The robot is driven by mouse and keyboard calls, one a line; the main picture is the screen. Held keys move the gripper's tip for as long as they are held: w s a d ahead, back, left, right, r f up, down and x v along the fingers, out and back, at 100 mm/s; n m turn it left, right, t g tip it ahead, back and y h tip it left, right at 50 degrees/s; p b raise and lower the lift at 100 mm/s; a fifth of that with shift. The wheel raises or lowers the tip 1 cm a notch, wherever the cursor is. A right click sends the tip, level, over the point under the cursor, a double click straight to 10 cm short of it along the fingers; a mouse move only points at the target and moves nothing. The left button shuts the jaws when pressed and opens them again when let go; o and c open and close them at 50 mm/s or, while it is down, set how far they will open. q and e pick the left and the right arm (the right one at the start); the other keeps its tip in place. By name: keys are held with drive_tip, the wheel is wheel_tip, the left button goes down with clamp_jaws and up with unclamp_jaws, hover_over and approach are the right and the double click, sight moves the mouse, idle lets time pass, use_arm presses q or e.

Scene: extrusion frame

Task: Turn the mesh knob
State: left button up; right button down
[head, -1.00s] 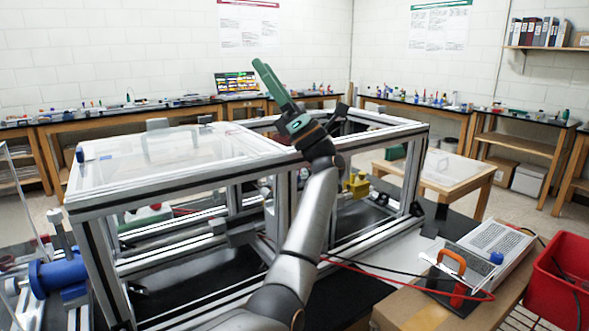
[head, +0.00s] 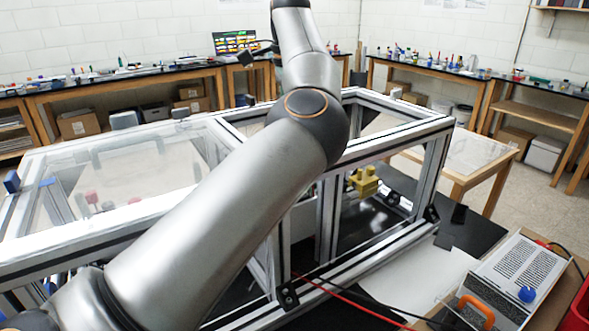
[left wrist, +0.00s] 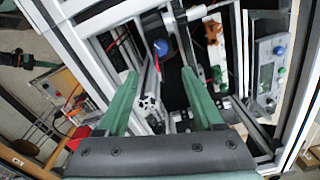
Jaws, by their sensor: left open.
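In the head view a blue knob (head: 526,294) stands on top of a silver box with a perforated mesh face (head: 515,262), at the lower right. In the left wrist view a blue round knob (left wrist: 161,47) shows inside the frame. Another blue knob (left wrist: 279,51) is on a grey panel at the right. I cannot tell which of these is the same knob as in the head view. My left gripper (left wrist: 159,75) has green fingers, spread apart with nothing between them, above the frame's interior. In the head view the gripper is hidden or out of the picture. My right gripper is not in view.
The aluminium extrusion frame (head: 388,143) has a clear panel on its left part and a yellow block (head: 364,182) inside. An orange handle (head: 474,309) and a red cable (head: 352,297) lie near the mesh box. A wooden table (head: 470,158) stands behind right.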

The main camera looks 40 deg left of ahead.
use_arm(q)
wheel_tip(320, 180, down, 12)
drive_tip(key=shift+s+a+f, duration=0.1)
drive_tip(key=shift+s+f, duration=0.05)
idle(0.3)
clamp_jaws()
idle(0.5)
